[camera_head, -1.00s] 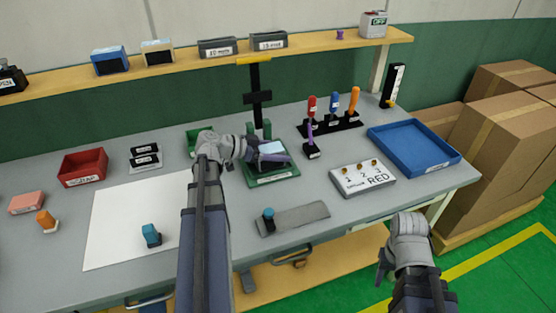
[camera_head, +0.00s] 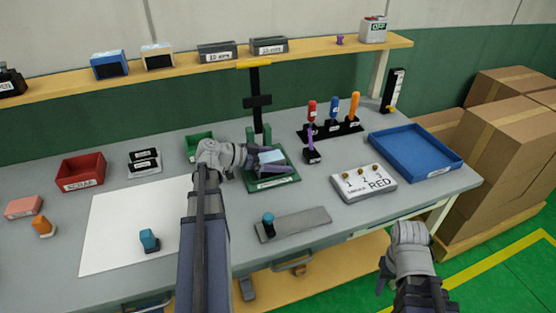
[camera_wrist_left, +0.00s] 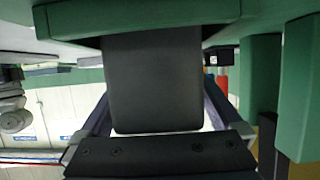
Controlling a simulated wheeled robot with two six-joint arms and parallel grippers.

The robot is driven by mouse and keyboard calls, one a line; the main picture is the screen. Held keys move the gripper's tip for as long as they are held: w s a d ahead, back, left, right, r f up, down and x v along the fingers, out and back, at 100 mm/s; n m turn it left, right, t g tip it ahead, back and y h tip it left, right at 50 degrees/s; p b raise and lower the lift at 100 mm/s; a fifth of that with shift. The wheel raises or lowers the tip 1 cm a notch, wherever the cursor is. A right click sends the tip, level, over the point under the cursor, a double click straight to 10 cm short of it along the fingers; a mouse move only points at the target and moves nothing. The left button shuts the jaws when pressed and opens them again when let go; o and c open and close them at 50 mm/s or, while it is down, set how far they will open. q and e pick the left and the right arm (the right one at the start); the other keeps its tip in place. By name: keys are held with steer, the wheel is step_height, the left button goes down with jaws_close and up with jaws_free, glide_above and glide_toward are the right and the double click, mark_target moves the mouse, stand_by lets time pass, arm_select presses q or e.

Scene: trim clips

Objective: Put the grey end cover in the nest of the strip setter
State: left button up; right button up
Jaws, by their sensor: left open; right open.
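The strip setter (camera_head: 272,184) has a green base, green posts and a black column with a yellow top, at the back middle of the table. A grey block, which looks like the end cover (camera_head: 270,157), is at the setter's base and its top looks pale in the head view. In the left wrist view the dark grey cover (camera_wrist_left: 152,85) lies between my left fingers, against a green part. My left gripper (camera_head: 268,164) is open around it. Its exact seating in the nest is hidden. My right gripper (camera_head: 384,272) is open and empty, off the table's front edge.
A grey strip plate (camera_head: 300,222) with a blue-topped piece lies in front. A white sheet (camera_head: 120,225) and red bin (camera_head: 80,172) are left.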

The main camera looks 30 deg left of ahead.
arm_select(q)
steer(key=shift+r, duration=0.25)
steer(key=p+v, duration=0.4)
steer(key=v, duration=0.7)
steer(key=shift+r+p, duration=0.1)
steer(key=shift+p, duration=0.25)
steer(key=shift+s+a, duration=0.3)
